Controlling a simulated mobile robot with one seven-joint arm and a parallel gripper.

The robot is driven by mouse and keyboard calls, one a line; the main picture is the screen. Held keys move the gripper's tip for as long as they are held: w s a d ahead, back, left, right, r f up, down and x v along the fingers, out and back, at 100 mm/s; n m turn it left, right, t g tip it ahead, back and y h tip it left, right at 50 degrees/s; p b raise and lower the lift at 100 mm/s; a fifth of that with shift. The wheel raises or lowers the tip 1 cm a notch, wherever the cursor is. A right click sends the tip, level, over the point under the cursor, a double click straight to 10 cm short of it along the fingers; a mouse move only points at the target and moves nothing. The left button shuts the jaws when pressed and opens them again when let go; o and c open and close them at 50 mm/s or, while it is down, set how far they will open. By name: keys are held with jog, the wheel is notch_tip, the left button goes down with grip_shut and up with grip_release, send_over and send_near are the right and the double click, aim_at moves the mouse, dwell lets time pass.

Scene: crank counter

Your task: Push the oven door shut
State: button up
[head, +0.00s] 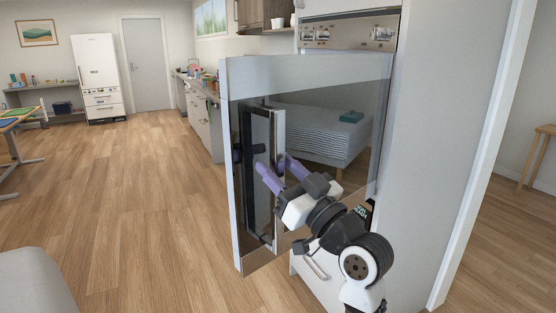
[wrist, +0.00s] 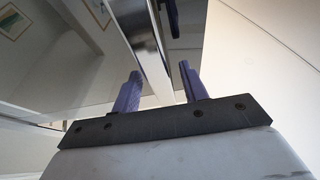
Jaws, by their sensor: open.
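The oven door (head: 310,70) stands open and swung out from the tall white cabinet, with a pale frame and dark glossy glass. A vertical silvery handle bar (head: 279,150) runs down the door face near its left edge. My gripper (head: 279,168) is open at the door, its purple fingers on either side of the bar. In the wrist view, the bar (wrist: 150,60) passes between the fingertips of my gripper (wrist: 160,78), with a gap on the right finger's side. I cannot tell whether the left finger touches it. The oven cavity is hidden behind the door.
The oven's control panel (head: 350,34) is above the door. A drawer handle (head: 315,267) sits below on the cabinet front. A counter (head: 205,120) runs behind the door. The wooden floor (head: 140,200) to the left is clear. A striped bed shows in the glass.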

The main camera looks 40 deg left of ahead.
jog(key=shift+a+r, duration=0.1)
jog(key=shift+a, duration=0.25)
jog(key=shift+c, duration=0.3)
grip_shut()
